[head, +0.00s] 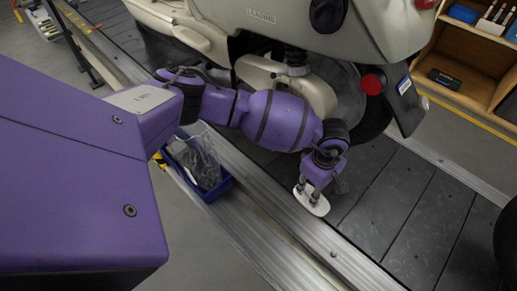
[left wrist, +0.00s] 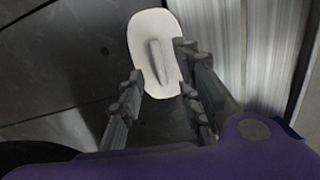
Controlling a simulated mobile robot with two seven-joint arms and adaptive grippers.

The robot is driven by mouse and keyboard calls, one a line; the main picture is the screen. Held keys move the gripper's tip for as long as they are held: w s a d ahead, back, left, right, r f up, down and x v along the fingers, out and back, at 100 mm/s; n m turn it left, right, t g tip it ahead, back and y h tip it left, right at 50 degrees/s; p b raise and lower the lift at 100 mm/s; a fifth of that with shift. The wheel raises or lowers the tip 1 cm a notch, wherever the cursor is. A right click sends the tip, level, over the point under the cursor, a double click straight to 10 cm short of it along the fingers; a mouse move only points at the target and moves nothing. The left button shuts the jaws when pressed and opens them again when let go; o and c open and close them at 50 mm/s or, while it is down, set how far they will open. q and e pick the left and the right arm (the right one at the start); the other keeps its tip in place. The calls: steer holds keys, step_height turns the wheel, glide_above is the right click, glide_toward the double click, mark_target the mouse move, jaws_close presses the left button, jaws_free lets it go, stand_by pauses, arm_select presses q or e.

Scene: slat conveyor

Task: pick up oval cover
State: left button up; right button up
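The oval cover (head: 319,207) is a white, flat oval piece lying near the edge of the dark slat conveyor beside the metal rail. In the left wrist view the oval cover (left wrist: 143,38) shows a raised grey ridge along its middle. My left gripper (head: 309,190) is directly over the cover, pointing down, and partly hides it. I cannot tell whether the fingertips touch the cover. My right gripper is not in view.
A scooter (head: 330,25) with beige body panels stands on the conveyor (head: 392,215), just behind my left arm. A blue bin (head: 217,190) with clear bags sits beside the rail (head: 262,205). Wooden shelving (head: 465,55) is at the upper right. The conveyor slats right of the cover are clear.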

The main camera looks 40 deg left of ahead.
arm_select(q)
step_height(320, 180, down, 2)
steer(key=shift+f, duration=0.25)
steer(key=shift+r, duration=0.1)
jaws_close()
steer(key=shift+r, duration=0.15)
